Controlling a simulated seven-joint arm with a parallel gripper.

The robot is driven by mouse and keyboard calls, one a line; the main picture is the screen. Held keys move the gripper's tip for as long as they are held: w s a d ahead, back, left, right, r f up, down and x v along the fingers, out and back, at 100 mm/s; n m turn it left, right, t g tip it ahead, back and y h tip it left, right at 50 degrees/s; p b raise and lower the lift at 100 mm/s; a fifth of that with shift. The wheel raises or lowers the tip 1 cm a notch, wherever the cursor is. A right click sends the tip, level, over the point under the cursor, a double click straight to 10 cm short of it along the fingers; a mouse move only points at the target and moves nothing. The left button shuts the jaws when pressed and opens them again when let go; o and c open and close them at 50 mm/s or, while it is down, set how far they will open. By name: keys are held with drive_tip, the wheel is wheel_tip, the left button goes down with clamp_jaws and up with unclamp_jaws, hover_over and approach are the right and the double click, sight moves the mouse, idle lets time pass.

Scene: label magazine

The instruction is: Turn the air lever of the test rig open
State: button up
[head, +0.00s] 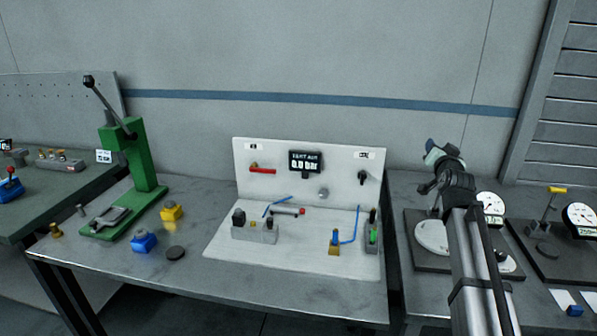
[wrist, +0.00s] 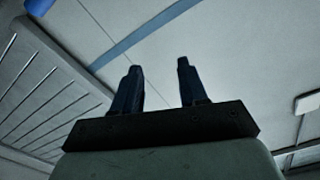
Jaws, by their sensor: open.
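The test rig (head: 292,188) is a white upright panel with a white base plate on the middle table. A red lever (head: 263,170) lies almost level on a brass fitting at the panel's left. A black knob or lever (head: 363,176) sits at the panel's right under a small label. The display (head: 305,162) between them reads 0.0 bar. My gripper (head: 432,155) is raised to the right of the rig, well apart from both. In the wrist view my gripper (wrist: 158,66) is open, its two fingers apart with nothing between them; only wall and ceiling show beyond.
On the rig's base stand a grey block (head: 255,234), blue tubes and a brass fitting (head: 334,248). A green lever press (head: 130,165) stands at the left, with yellow (head: 172,211) and blue (head: 144,241) parts near it. Dial gauges (head: 490,208) stand at the right, near my arm.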

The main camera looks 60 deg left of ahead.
drive_tip(key=s+a+f+m+g+y, duration=0.1)
drive_tip(key=s+a+f+g+y, duration=0.15)
drive_tip(key=s+a+f, duration=0.45)
drive_tip(key=s+a+f+m+g+y, duration=0.1)
drive_tip(key=s+a+f+g, duration=0.25)
drive_tip(key=s+a, duration=0.55)
drive_tip(key=m+g+y, duration=0.2)
drive_tip(key=g, duration=0.5)
approach(268, 172)
drive_tip(key=a, duration=1.1)
drive_tip(key=shift+r, duration=0.1)
drive_tip(key=shift+c, duration=0.3)
clamp_jaws()
